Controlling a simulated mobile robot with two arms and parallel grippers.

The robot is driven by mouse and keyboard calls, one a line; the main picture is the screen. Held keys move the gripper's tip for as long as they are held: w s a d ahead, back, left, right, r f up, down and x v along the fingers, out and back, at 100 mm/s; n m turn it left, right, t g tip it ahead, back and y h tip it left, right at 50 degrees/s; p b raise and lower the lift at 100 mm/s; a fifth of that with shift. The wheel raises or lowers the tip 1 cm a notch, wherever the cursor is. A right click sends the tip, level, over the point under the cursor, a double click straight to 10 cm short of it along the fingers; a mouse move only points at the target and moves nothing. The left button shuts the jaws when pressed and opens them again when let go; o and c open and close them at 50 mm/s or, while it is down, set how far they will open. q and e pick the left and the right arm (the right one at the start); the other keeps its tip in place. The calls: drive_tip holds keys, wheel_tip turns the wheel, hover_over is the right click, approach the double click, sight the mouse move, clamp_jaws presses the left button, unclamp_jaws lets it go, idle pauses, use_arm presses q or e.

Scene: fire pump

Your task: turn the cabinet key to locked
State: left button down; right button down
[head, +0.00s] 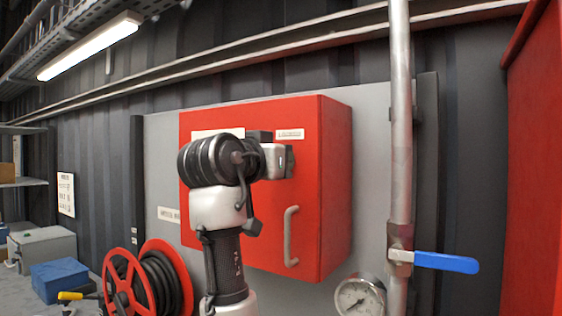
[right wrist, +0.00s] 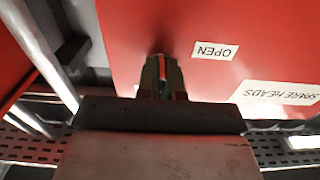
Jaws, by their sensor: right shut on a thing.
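The red cabinet (head: 322,230) hangs on a grey wall panel, its door shut, with a grey bar handle (head: 291,236) at lower right. My right arm reaches up in front of it. My right gripper (right wrist: 161,72) is at the cabinet face, shut on the cabinet key, which is mostly hidden between the fingers. In the right wrist view an upside-down OPEN label (right wrist: 214,50) lies to the right of the fingers. In the head view a small white label (head: 290,134), too small to read surely, sits above the gripper. My left gripper is not in view.
A vertical pipe (head: 401,130) with a blue valve lever (head: 446,262) and a gauge (head: 360,297) stands right of the cabinet. A red hose reel (head: 148,283) is at lower left. A SPARE HEADS label (right wrist: 280,98) is on the cabinet.

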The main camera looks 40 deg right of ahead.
drive_tip(key=c, duration=1.3)
unclamp_jaws()
drive_tip(key=shift+a, duration=0.15)
drive_tip(key=shift+s+a+f+b, duration=0.1)
drive_tip(key=shift+s+a+b, duration=0.1)
drive_tip(key=shift+a+b, duration=0.15)
drive_tip(key=b+v, duration=0.2)
drive_tip(key=v, duration=0.7)
drive_tip(key=shift+s+a+b, duration=0.15)
drive_tip(key=shift+a+b, duration=0.2)
drive_tip(key=shift+a, duration=0.05)
